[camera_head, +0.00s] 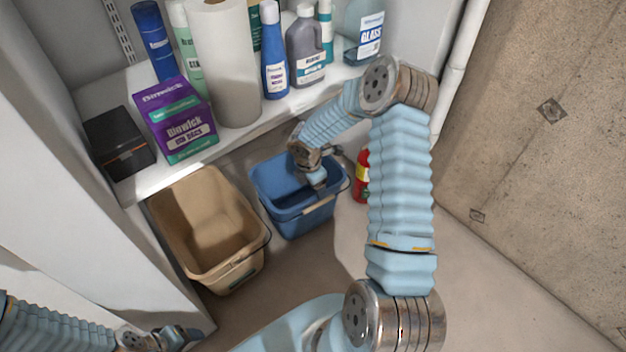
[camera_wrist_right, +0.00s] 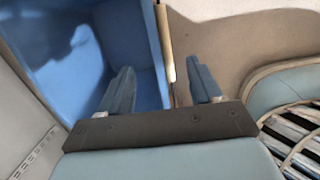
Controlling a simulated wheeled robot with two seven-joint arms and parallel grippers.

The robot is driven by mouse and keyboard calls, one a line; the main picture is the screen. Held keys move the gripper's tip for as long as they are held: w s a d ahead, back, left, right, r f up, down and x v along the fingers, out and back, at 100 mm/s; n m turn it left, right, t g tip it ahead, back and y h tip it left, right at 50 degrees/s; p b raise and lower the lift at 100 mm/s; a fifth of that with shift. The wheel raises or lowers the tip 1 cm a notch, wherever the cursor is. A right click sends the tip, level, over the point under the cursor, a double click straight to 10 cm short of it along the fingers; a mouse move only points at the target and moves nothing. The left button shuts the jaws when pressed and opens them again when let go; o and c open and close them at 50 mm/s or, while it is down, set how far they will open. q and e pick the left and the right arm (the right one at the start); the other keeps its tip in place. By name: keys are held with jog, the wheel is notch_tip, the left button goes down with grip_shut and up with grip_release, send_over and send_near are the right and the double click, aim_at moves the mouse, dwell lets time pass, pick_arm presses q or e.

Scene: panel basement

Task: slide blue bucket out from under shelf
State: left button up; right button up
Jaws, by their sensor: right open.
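The blue bucket (camera_head: 306,219) stands upright on the floor, its back part beneath the shelf (camera_head: 175,174) and its front part out in the open. My right gripper (camera_head: 318,181) is over the bucket's right side. In the right wrist view the open right gripper (camera_wrist_right: 162,84) straddles the bucket's rim. One finger is over the inside of the blue bucket (camera_wrist_right: 95,55), the other outside, with the rim and pale handle between them. It is not closed on the rim. My left gripper (camera_head: 182,334) is at the lower left, away from the bucket; its jaws are unclear.
A tan bucket (camera_head: 205,225) stands close to the blue one's left. A red bottle (camera_head: 361,178) stands on the floor to its right. Bottles, a paper roll (camera_head: 228,65) and a purple box (camera_head: 177,120) fill the shelf. The floor in front (camera_head: 330,262) is clear.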

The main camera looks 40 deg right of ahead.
jog(key=f, duration=0.3)
jog(key=d+f, duration=0.1)
jog(key=f, duration=0.2)
jog(key=f+b, duration=0.1)
jog(key=f, duration=0.2)
jog(key=shift+d+f, duration=0.2)
jog(key=shift+f, duration=0.2)
grip_shut()
